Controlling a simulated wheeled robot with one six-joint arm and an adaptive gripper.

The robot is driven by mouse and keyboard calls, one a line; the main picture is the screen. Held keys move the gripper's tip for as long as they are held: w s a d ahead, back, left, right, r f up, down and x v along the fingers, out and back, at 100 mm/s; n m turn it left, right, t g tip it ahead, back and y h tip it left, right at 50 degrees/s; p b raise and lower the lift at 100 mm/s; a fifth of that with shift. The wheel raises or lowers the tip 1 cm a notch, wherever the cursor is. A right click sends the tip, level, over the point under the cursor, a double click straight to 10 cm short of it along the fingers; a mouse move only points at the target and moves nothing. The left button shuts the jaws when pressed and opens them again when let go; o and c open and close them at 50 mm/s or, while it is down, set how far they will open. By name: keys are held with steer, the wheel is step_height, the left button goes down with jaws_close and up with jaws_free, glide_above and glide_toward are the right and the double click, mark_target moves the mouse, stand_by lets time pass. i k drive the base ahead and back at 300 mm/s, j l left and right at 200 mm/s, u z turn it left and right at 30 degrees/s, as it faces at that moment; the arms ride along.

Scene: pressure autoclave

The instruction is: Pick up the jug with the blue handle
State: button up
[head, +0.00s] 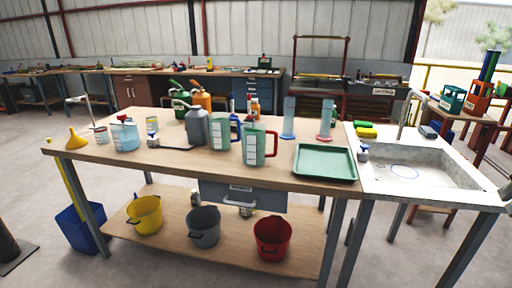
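A greenish jug (220,134) with a blue handle stands upright on the wooden workbench (180,162), near the middle. A grey can (196,129) with a long spout is just left of it. A similar green jug (254,147) with a red handle stands in front and to its right, close by. A light-blue vessel (125,136) stands further left on the bench; I cannot tell its handle colour. My gripper is not in view.
A green tray (325,162) lies right of the jugs, beside a sink (418,172). Two measuring cylinders stand behind. A yellow funnel (77,140) is at the left end. Yellow (145,215), grey (204,228) and red (272,240) buckets sit on the lower shelf.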

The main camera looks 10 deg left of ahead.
mark_target(219, 125)
steer(key=i+j+u, duration=0.4)
steer(key=i+j, duration=0.25)
steer(key=i+j+u, duration=0.35)
steer(key=i, duration=0.35)
steer(key=j, duration=0.1)
